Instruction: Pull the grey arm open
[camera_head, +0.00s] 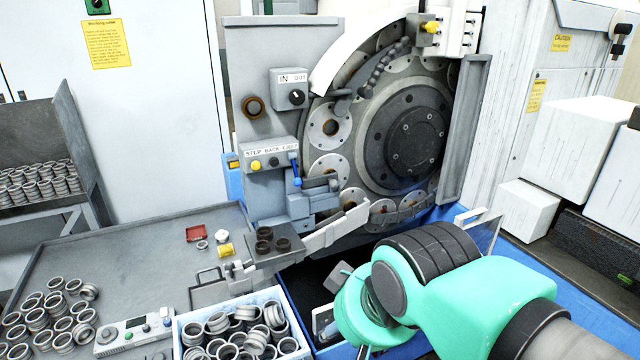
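A light grey arm (335,232) reaches across the front of the ring grinder (400,130), sloping from the lower left up to the right, below the large round disc. Its left end is near a small grey bracket holding dark rings (265,240). My green arm comes in from the lower right, and its wrist is in front of and below the grey arm, apart from it in the picture. My gripper is mostly hidden behind my wrist; dark and grey parts show at the wrist's left edge, but I cannot make out its fingers.
A white crate (184,338) full of metal rings stands at the front, left of my wrist. Loose rings (60,318) and a small control box (133,332) lie on the grey table (130,262). A blue-edged trough (590,300) lies below the grinder. White boxes (575,148) stand at the right.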

